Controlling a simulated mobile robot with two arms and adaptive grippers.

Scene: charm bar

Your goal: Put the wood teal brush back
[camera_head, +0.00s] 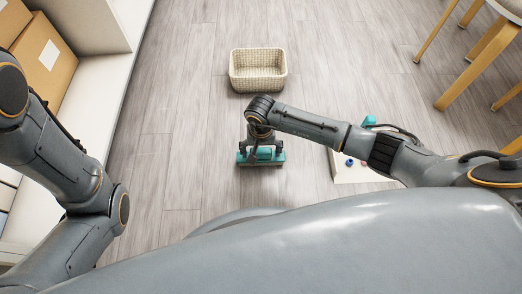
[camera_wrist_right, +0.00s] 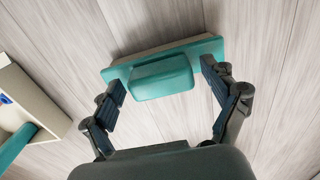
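The teal brush with a pale wood edge lies on the floor in the head view (camera_head: 243,158), with my right gripper (camera_head: 262,152) just over it. In the right wrist view, the brush (camera_wrist_right: 163,77) shows a wide teal base and a raised teal block. My right gripper (camera_wrist_right: 163,80) is open, with one finger on each side of the block and visible gaps between. The block does not look gripped. My left arm comes in at the left of the head view, but its gripper is out of sight.
A cream woven basket (camera_head: 258,84) stands on the floor beyond the brush. A cream tray (camera_head: 350,174) with a teal item (camera_head: 369,121) and small coloured pieces lies at right, partly under my right arm. A white shelf with cardboard boxes (camera_head: 46,57) is left; wooden stool legs (camera_head: 478,70) are upper right.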

